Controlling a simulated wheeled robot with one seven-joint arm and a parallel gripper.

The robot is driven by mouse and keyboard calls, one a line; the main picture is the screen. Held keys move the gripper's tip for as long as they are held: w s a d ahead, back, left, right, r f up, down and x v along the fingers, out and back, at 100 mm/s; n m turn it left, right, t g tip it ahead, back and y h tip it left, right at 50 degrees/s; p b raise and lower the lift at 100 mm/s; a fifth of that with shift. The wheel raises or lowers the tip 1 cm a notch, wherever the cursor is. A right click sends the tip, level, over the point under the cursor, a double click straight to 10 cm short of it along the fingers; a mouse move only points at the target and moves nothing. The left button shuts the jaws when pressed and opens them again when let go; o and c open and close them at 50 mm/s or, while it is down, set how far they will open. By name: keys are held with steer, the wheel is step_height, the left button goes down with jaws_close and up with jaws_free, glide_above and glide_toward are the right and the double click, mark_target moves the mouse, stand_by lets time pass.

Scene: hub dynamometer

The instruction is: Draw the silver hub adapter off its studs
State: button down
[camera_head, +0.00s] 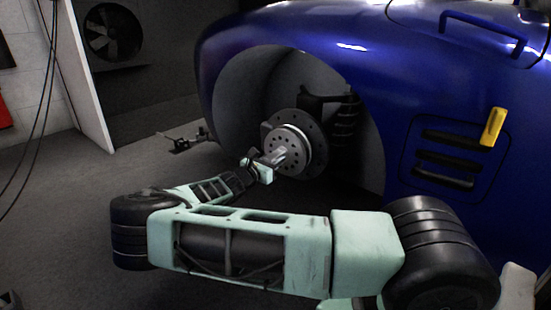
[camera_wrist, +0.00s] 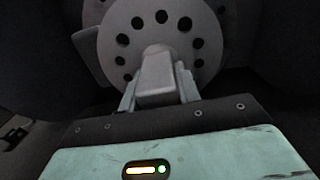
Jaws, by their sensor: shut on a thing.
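The silver hub adapter (camera_head: 288,144) is a round, drilled plate in the wheel well of the blue car. In the wrist view its holed face (camera_wrist: 165,28) fills the top middle, with a grey block-like stem sticking out toward me. My gripper (camera_head: 272,161) reaches in from the lower left. In the wrist view my gripper (camera_wrist: 158,88) has its two fingers on either side of the stem, shut on it. The adapter sits against the dark brake disc (camera_head: 318,150); I cannot tell whether there is a gap. The studs are hidden behind the plate.
A yellow object (camera_head: 493,127) is on the car's side vent. A wall fan (camera_head: 112,32) is at the back left. The floor left of the car is mostly clear.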

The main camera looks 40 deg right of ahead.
steer(key=shift+s+a+r+p, duration=0.1)
steer(key=shift+s+a+p, duration=0.1)
steer(key=shift+a+p, duration=0.75)
steer(key=shift+s+a+r+p, duration=0.15)
steer(key=shift+a+p, duration=0.2)
steer(key=shift+a, duration=1.2)
steer(key=shift+f, duration=0.1)
